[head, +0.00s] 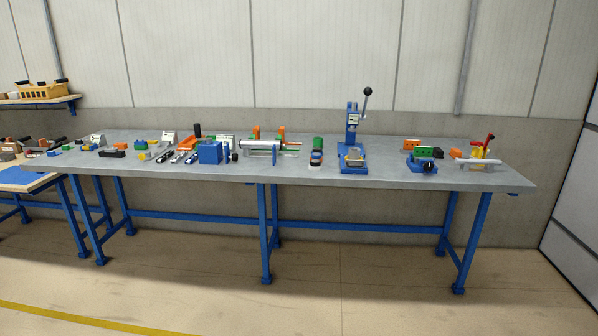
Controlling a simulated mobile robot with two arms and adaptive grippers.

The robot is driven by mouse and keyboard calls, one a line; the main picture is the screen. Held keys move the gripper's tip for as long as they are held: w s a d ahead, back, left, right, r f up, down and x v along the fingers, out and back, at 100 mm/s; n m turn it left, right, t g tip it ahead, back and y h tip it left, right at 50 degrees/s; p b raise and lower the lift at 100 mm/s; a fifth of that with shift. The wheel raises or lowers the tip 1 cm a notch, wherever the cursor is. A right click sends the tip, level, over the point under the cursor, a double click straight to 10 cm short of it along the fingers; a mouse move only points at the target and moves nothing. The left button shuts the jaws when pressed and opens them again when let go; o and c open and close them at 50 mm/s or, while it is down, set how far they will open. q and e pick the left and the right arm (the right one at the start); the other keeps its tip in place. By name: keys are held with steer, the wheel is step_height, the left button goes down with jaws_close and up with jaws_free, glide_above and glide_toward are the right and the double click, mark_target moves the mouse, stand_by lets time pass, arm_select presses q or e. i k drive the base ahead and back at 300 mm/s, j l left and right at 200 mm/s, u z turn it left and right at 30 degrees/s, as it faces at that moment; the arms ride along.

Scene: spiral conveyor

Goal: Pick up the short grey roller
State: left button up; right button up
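A long grey workbench (380,179) with blue legs stands ahead of me, with many small items on it. A pale grey cylinder-like bar (258,145) lies left of the middle, beside a blue box (210,152). Another pale grey bar (484,162) lies near the right end, in front of a small yellow and red device (480,150). I cannot tell from here which of these, if either, is the short grey roller. Neither of my grippers shows in the head view.
A blue lever press (353,150) stands right of the middle. Green and orange blocks (424,152) lie farther right. A second, wood-topped bench (25,180) stands at left, below a shelf with a yellow crate (42,92). The floor (340,290) in front is clear.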

mark_target(250, 144)
steer(key=i+j, duration=0.2)
steer(key=j, duration=0.15)
steer(key=i+j, duration=0.25)
steer(key=j, duration=0.15)
steer(key=i+j, duration=0.2)
steer(key=j, duration=0.15)
steer(key=i+j+z, duration=0.1)
steer(key=i+j, duration=0.15)
steer(key=j, duration=0.15)
steer(key=i+j+z, duration=0.25)
steer(key=i+j, duration=0.2)
steer(key=i+j+z, duration=0.25)
steer(key=i+j, duration=0.3)
